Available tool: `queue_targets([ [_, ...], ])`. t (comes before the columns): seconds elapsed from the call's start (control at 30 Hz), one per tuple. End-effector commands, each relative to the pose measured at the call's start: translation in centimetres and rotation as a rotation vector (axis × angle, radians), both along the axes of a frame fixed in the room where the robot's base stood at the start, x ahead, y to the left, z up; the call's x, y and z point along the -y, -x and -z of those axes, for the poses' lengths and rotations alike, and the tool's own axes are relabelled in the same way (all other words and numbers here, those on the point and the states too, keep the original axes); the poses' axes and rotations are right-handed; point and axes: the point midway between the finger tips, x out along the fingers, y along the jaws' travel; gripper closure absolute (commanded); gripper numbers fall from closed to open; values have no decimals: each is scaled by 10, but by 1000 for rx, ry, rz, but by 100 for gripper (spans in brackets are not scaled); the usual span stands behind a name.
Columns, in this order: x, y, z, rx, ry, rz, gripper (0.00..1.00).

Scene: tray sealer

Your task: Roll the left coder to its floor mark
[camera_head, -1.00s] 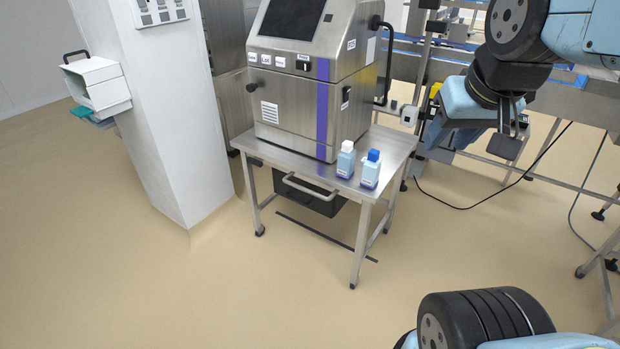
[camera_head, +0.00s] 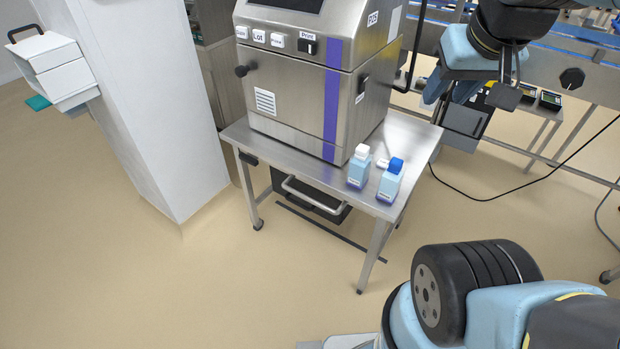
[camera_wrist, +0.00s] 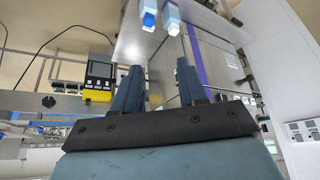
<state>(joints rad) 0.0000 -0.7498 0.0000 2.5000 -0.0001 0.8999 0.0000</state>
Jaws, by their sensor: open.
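The coder (camera_head: 290,95) is a steel cabinet with a purple stripe, standing on a steel wheeled table (camera_head: 235,132). A silver bar handle (camera_head: 312,197) runs across the table's front, before a dark box (camera_head: 340,212). A dark strip (camera_head: 330,233) lies on the floor under the table; I cannot tell whether it is the floor mark. My gripper (camera_head: 452,92) is open and empty, right of the coder and apart from the handle. In the wrist view, my gripper (camera_wrist: 158,70) has its fingers spread, with the coder (camera_wrist: 215,65) beyond them, upside down.
A white-capped bottle (camera_head: 359,167) and a blue-capped bottle (camera_head: 390,182) stand near the table's front right corner. A white pillar (camera_head: 145,110) stands at left, carrying a white box (camera_head: 50,65). A black cable (camera_head: 500,198) lies on the floor at right. The front-left floor is clear.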

Motion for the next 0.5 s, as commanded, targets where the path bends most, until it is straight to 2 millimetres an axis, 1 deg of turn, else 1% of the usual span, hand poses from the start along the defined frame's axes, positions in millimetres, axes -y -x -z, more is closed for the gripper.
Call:
queue_targets([
  [0.33, 0, -1, 0, -4, 4, -6, 58],
  [0.5, -1, -11, 9, -64, 62, -78, 58],
])
